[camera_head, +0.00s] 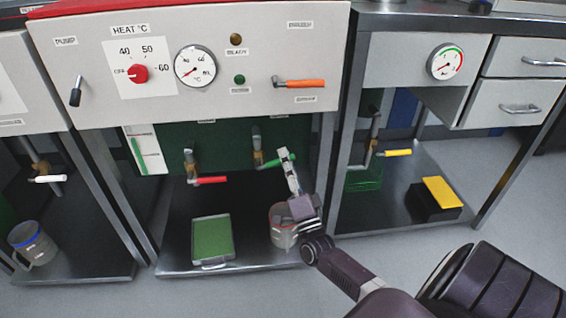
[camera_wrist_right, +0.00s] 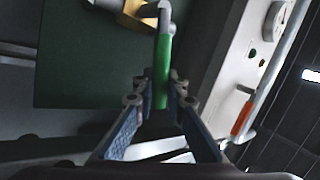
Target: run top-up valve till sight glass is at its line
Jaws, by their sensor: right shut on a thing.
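A brass valve with a green lever handle (camera_head: 273,163) sits under the heating cabinet, against a dark green panel. My right gripper (camera_head: 287,158) is shut on the green lever near its free end; the lever also shows between the fingers in the right wrist view (camera_wrist_right: 163,65). The label above this valve is too small to read. A white gauge strip with a green column (camera_head: 146,150), which looks like the sight glass, hangs left of the valves. Its level against any line is too small to judge. My left gripper is not in view.
A red-handled valve (camera_head: 210,181) is left of the green one. A clear jug (camera_head: 280,236) and a green-topped tray (camera_head: 212,238) stand on the shelf below. The cabinet front has a red heat knob (camera_head: 138,73), a dial (camera_head: 195,66) and an orange lever (camera_head: 304,84).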

